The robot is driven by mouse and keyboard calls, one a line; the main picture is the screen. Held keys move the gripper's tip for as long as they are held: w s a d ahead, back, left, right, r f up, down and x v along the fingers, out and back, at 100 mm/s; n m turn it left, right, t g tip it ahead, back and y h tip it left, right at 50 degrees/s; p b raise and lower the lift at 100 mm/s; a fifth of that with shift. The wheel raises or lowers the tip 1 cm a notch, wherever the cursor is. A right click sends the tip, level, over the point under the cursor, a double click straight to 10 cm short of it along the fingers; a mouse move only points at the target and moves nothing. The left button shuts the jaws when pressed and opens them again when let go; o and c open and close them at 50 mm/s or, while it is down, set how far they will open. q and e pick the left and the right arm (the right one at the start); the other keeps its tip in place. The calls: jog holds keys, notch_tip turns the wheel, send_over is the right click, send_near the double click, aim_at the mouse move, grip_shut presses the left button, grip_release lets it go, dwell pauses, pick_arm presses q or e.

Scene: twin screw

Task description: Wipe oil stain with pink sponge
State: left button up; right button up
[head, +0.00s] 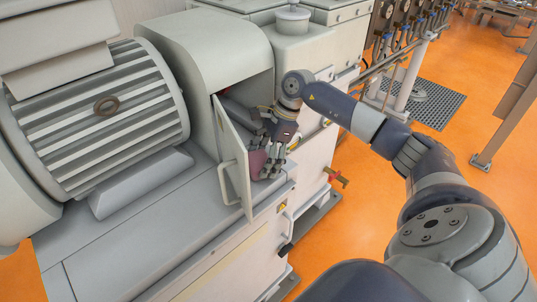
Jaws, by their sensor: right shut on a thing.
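My right gripper (272,160) is inside the open housing of the grey machine, just behind its opened door. It is shut on the pink sponge (258,162), which shows partly between the fingers and the door edge. The sponge is low in the opening, near the ledge; I cannot tell whether it touches a surface. No oil stain can be made out; the door and the gripper hide part of the interior. My left gripper is not in view.
The hinged door (234,160) stands open to the left of my right gripper. A large ribbed motor (95,120) fills the left. A red-handled valve (336,177) sticks out on the right side.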

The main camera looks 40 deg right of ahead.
aim_at(253, 165)
jog(key=shift+s+a, duration=0.15)
jog(key=shift+a, duration=1.75)
jog(key=shift+r+p, duration=1.75)
jog(key=shift+r, duration=1.25)
jog(key=shift+r+p, duration=0.85)
jog(key=shift+r, duration=0.7)
jog(key=shift+s+f, duration=0.1)
